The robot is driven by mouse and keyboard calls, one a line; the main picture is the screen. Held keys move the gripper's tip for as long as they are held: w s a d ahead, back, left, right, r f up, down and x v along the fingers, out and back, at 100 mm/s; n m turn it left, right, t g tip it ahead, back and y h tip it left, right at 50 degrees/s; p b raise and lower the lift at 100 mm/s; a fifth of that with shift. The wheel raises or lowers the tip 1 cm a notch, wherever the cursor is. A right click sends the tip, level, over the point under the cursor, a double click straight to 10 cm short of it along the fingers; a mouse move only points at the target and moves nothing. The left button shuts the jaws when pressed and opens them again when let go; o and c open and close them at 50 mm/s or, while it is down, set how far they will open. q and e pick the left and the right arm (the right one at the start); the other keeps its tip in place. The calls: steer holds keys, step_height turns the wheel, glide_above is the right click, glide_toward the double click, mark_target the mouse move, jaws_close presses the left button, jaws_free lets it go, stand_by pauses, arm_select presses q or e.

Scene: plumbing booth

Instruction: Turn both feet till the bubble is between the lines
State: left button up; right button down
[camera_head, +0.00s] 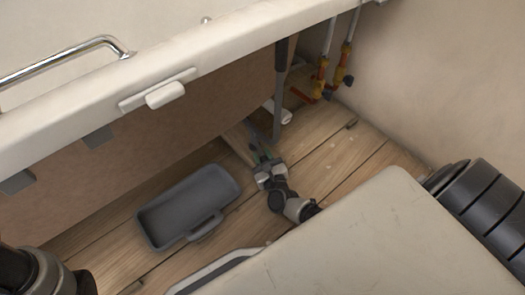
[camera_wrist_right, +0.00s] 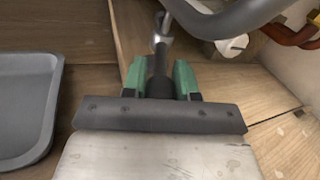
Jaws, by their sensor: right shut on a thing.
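A pale tub-like body with a thick rim (camera_head: 230,55) spans the upper left of the head view. A small white block on a pale plate (camera_head: 165,95) sits on its rim face; no bubble or lines can be made out. My right gripper (camera_head: 260,156) reaches low under the rim, near the floor. In the wrist view its green-tipped fingers (camera_wrist_right: 160,80) are shut on a dark, upright-looking piece (camera_wrist_right: 160,66) with a shiny metal part above it. I cannot tell for sure whether this is a foot. My left gripper is not in view.
A grey open tray (camera_head: 190,205) lies on the plank floor (camera_head: 325,165), left of my right gripper. A dark grey pipe (camera_head: 280,90) comes down close beyond the gripper, by a white piece (camera_head: 284,114). Copper pipes with valves (camera_head: 322,75) stand by the right wall.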

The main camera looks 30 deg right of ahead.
steer(key=shift+r, duration=0.1)
steer(key=c, duration=0.9)
jaws_free()
steer(key=shift+o, duration=0.2)
steer(key=s+p, duration=0.1)
steer(key=s, duration=0.2)
steer(key=s+a+p, duration=0.1)
steer(key=s, duration=0.2)
steer(key=s+a+p, duration=0.1)
steer(key=s+p, duration=0.1)
steer(key=s, duration=0.2)
steer(key=shift+s, duration=0.35)
